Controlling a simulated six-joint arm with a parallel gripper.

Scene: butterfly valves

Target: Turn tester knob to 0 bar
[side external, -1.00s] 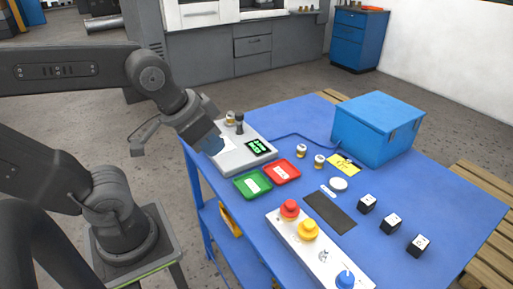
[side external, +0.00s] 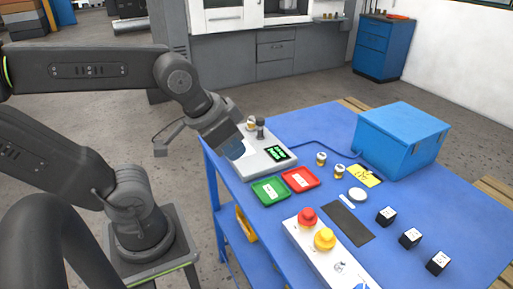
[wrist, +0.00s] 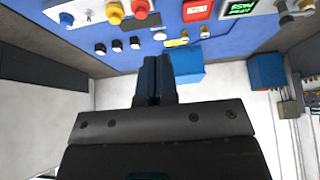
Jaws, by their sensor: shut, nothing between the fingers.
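The tester is a light grey box (side external: 256,166) on the blue table's left end, with a lit green display (side external: 277,153) whose digits are too small to read. A dark upright knob-like post (side external: 260,128) stands on its back part. In the wrist view the display (wrist: 240,8) is at the top edge, with a dark knob-like part (wrist: 287,17) to its right. My gripper (side external: 238,150) is beside the tester's left side in the side view and hides part of it. In the wrist view my gripper (wrist: 157,62) is shut and empty, its fingers together.
A small brass valve (side external: 251,123) is on the tester. A green tray (side external: 270,190) and a red tray (side external: 300,180) lie in front. A white panel with red (side external: 307,217) and yellow (side external: 325,238) buttons, several black cubes and a blue box (side external: 402,136) occupy the table.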

